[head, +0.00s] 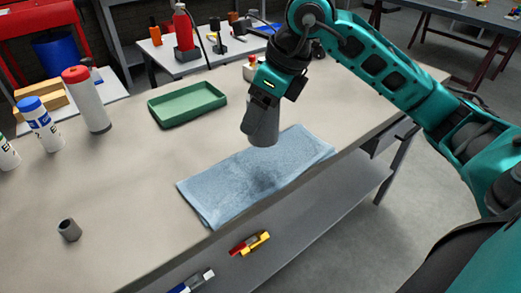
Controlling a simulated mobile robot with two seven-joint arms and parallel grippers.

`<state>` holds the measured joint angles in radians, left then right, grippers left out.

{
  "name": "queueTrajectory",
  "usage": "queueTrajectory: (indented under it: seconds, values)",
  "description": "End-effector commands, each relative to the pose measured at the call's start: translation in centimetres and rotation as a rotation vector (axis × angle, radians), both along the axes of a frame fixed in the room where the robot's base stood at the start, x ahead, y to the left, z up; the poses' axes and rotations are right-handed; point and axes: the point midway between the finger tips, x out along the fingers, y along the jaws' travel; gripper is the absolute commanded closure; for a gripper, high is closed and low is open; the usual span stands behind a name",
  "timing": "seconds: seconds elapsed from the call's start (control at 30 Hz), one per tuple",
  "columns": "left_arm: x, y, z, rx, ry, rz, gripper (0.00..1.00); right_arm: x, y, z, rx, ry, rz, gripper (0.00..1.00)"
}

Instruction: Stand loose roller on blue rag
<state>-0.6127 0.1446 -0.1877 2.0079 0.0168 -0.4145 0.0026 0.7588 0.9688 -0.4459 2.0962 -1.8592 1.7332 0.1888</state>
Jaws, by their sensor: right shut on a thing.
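The blue rag (228,188) lies flat near the front edge of the workbench, with a dark shadow on its middle. My right gripper (262,108) points down over the far side of the rag. It is shut on the loose roller (263,131), a grey cylinder held roughly upright. The roller's lower end appears just above the rag; whether it touches cannot be told. The fingertips are hard to make out against the grey roller. My left gripper is not in view.
A small grey hollow cylinder (69,230) stands at the bench's left front. A green tray (187,103) lies behind the rag. A white bottle with a red cap (88,103) and a blue-capped bottle (40,126) stand at left.

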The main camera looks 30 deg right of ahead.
Motion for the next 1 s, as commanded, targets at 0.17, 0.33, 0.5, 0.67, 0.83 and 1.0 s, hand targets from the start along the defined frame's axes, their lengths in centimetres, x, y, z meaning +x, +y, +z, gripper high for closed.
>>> queueTrajectory:
  seconds: [0.17,0.33,0.5,0.67,0.83,1.0]
  values:
    - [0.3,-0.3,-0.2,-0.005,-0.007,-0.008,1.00,0.0,0.0,-3.6,0.000,0.000,-0.001,0.86]
    - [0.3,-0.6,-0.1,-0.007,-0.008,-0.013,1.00,0.1,0.0,-4.8,0.001,-0.003,0.001,0.86]
    - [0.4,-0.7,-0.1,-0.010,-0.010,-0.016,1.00,0.0,0.0,-6.4,0.001,0.000,0.000,0.86]
    - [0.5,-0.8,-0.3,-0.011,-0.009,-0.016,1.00,0.0,0.0,-8.5,0.001,0.000,0.000,0.86]
    - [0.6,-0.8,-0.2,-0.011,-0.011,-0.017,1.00,0.1,0.0,-8.6,0.001,-0.004,0.001,0.86]
    - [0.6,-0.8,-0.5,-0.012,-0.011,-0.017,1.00,0.0,0.0,-8.9,0.000,-0.002,0.001,0.86]
